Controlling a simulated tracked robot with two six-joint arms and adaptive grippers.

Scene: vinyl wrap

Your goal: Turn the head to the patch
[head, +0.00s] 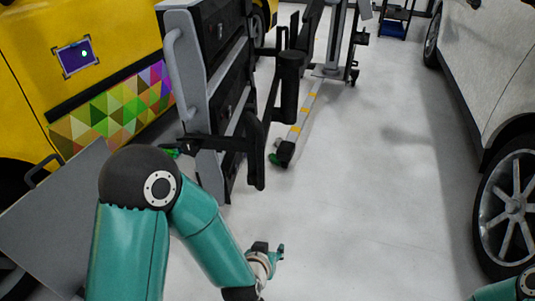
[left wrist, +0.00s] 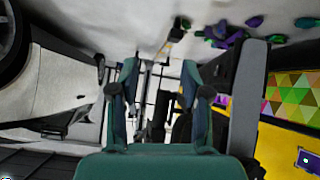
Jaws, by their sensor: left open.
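A small purple patch (head: 75,57) with a dark frame and a bright green-white dot is on the yellow vehicle's side (head: 110,30), at the upper left of the head view. It also shows at the lower right corner of the left wrist view (left wrist: 307,159). My left gripper (head: 279,252) is low in the middle of the head view, well away from the patch. In the left wrist view its two teal fingers (left wrist: 158,82) stand apart with nothing held between them. My right gripper is not in view; only a bit of teal arm shows at the bottom right.
A multicoloured triangle strip (head: 110,107) runs along the yellow vehicle below the patch. A grey and black cabinet (head: 207,85) with a handle stands close beside it. A grey panel (head: 50,220) leans at the left. A white car (head: 490,70) is at the right. The middle floor is clear.

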